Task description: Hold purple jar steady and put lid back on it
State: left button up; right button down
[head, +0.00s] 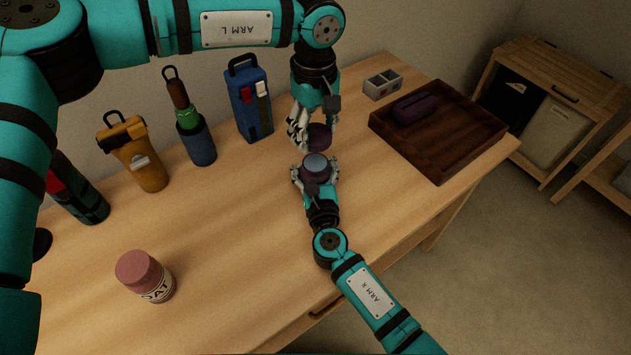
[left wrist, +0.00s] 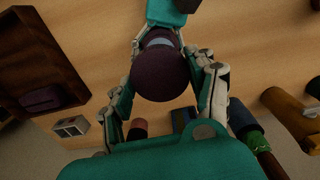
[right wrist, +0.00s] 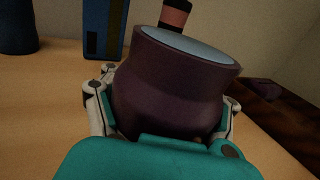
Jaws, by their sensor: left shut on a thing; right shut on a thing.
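The purple jar (head: 313,177) is above the table's middle, its pale round top uncovered; it fills the right wrist view (right wrist: 172,95). My right gripper (head: 316,182) is shut around the jar's sides. The dark purple round lid (head: 320,137) is apart from the jar, just behind it in the head view. My left gripper (head: 309,134) is shut on the lid. In the left wrist view the lid (left wrist: 160,74) is between the fingers and partly hides the jar beyond it. The exact height gap between lid and jar is unclear.
A dark wooden tray (head: 440,160) with a purple case (head: 414,107) is at right, beside a small grey box (head: 382,85). A blue container (head: 250,100), blue cup (head: 199,145) and yellow container (head: 145,165) stand behind. A pink-lidded jar (head: 146,276) stands front left. The front middle is clear.

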aim_at(316, 162)
pick_arm(q)
jog(key=shift+f, duration=2.45)
jog(key=shift+s+f, duration=0.1)
jog(key=shift+f, duration=0.05)
jog(key=shift+f, duration=0.75)
jog(key=shift+f, duration=0.55)
